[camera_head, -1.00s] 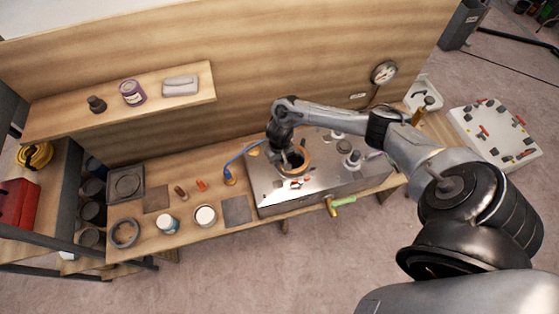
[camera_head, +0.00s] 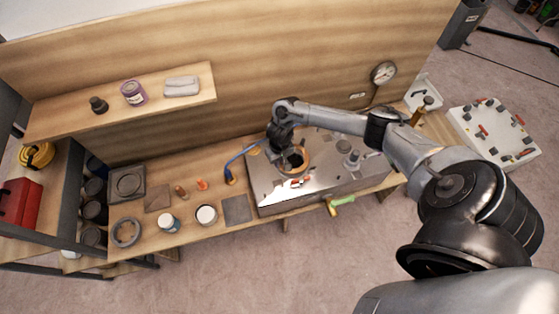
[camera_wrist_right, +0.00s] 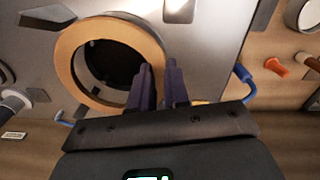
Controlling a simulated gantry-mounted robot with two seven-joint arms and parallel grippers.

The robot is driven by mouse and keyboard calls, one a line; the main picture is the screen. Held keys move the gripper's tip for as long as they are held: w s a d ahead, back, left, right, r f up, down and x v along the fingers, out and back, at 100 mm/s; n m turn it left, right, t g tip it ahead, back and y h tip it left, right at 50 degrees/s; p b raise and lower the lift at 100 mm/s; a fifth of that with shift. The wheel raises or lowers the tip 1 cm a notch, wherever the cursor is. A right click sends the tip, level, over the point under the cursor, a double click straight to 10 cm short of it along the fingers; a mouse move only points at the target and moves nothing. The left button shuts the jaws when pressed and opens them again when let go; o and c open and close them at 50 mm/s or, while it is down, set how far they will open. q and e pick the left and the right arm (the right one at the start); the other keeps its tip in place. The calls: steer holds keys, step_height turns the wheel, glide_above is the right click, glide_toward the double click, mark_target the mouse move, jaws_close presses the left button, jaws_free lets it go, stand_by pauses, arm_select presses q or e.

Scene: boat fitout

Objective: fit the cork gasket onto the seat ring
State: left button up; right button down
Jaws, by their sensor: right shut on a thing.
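The cork gasket (camera_wrist_right: 64,62) is a tan ring in the right wrist view, over a dark round opening in the metal housing (camera_wrist_right: 215,40). In the head view the gasket (camera_head: 307,160) shows as an orange-tan rim on top of the housing (camera_head: 275,193). My right gripper (camera_wrist_right: 159,72) is shut on the near edge of the gasket; in the head view this gripper (camera_head: 291,163) is partly hidden by its wrist. I cannot tell the seat ring apart beneath the gasket, nor whether the two touch. My left gripper is not in view.
Valve fittings (camera_head: 352,160) rise from the housing's right part. The wooden back wall (camera_head: 240,100) stands close behind.

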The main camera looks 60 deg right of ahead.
steer(key=shift+f, duration=0.25)
steer(key=shift+f, duration=0.35)
steer(key=shift+f, duration=0.15)
stand_by(0.6)
steer(key=shift+f, duration=0.25)
steer(key=shift+f, duration=0.3)
steer(key=shift+c, duration=2.4)
jaws_free()
steer(key=shift+r, duration=0.1)
